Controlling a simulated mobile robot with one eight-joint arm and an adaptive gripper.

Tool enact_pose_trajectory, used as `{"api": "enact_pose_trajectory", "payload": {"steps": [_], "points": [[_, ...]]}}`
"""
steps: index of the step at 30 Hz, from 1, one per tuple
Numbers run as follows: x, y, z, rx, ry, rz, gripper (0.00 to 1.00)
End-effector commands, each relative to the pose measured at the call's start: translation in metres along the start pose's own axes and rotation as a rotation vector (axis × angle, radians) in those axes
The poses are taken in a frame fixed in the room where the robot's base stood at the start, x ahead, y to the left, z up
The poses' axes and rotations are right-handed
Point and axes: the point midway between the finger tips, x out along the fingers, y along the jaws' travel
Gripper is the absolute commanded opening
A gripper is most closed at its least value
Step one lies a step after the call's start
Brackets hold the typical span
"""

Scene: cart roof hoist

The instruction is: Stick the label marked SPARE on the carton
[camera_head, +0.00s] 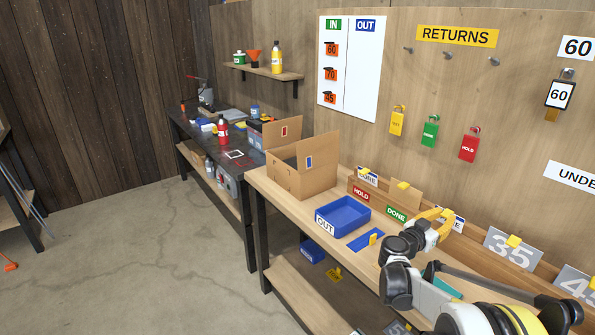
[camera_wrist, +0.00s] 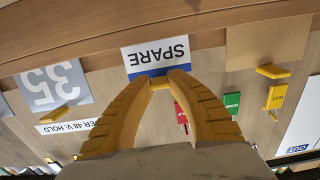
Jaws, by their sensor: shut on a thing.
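The SPARE label (camera_wrist: 157,55) is a white card with a blue band and a small yellow tab. It is in front of my gripper (camera_wrist: 160,82) in the wrist view, which shows it upside down. The yellow fingers are shut on its tab. In the head view my gripper (camera_head: 437,216) is at the back rail of the bench, partly covering the label (camera_head: 456,224). I cannot tell whether the label still touches the rail. The open brown carton (camera_head: 303,180) stands at the bench's far left end, with a small blue-and-white mark on an upper panel.
A blue OUT tray (camera_head: 343,216) sits between carton and gripper. HOLD (camera_head: 361,194) and DONE (camera_head: 396,213) labels, another tabbed label (camera_head: 367,177) and a brown card (camera_head: 405,192) line the rail. A 35 plate (camera_head: 512,249) stands right. Tags hang on the wall above.

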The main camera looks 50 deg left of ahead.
Motion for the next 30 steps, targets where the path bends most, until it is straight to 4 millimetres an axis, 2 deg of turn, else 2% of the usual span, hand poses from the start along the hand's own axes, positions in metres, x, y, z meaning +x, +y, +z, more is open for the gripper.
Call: {"api": "enact_pose_trajectory", "payload": {"steps": [30], "points": [[0.000, 0.000, -0.033, -0.001, 0.001, 0.000, 0.00]]}}
